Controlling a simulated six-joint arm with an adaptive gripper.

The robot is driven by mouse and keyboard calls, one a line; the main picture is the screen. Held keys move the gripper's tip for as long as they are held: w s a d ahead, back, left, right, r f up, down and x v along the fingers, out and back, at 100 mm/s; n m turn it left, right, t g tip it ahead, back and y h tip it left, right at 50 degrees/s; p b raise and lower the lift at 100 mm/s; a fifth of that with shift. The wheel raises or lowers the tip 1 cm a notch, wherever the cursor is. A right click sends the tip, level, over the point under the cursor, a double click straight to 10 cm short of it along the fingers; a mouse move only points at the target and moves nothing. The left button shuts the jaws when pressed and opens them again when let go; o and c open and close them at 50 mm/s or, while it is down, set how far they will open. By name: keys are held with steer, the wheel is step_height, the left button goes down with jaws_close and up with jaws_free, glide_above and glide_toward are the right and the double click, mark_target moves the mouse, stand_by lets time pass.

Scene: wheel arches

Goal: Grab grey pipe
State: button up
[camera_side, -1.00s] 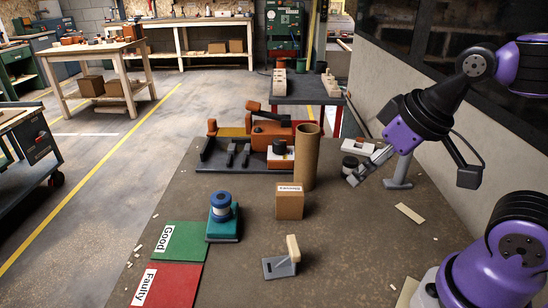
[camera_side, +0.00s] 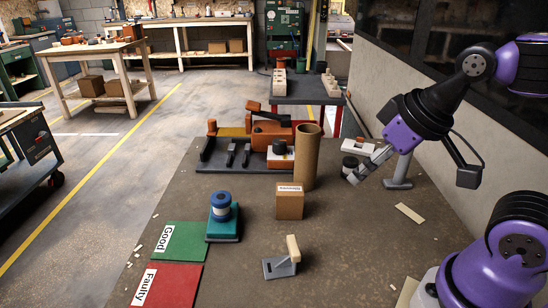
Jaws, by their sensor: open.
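A grey upright pipe-like piece (camera_side: 399,172) with a wider foot stands on the brown table, below my purple and black wrist. Its upper end is hidden behind my wrist. My gripper (camera_side: 361,173) points down and to the left, open and empty, just left of the grey piece. Its fingers are apart from the grey piece in the picture. A tall brown tube (camera_side: 308,157) stands upright farther left.
A dark round part (camera_side: 349,165) and a white block (camera_side: 357,146) sit close to my gripper. A small labelled carton (camera_side: 290,202), a blue spool on a green base (camera_side: 222,214) and a grey part with a beige handle (camera_side: 279,266) stand nearer. The right front table is mostly clear.

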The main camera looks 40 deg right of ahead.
steer(key=r+m+g, duration=0.1)
steer(key=m+g, duration=0.2)
steer(key=g, duration=0.3)
glide_above(404, 163)
steer(key=d, duration=0.1)
steer(key=shift+w, duration=0.35)
steer(key=f, duration=0.4)
steer(key=shift+s+d+f, duration=0.1)
steer(key=shift+d+f, duration=0.15)
steer(key=shift+f, duration=0.05)
step_height(404, 163, down, 6)
steer(key=shift+s+a+r, duration=0.1)
steer(key=shift+a, duration=0.05)
jaws_close()
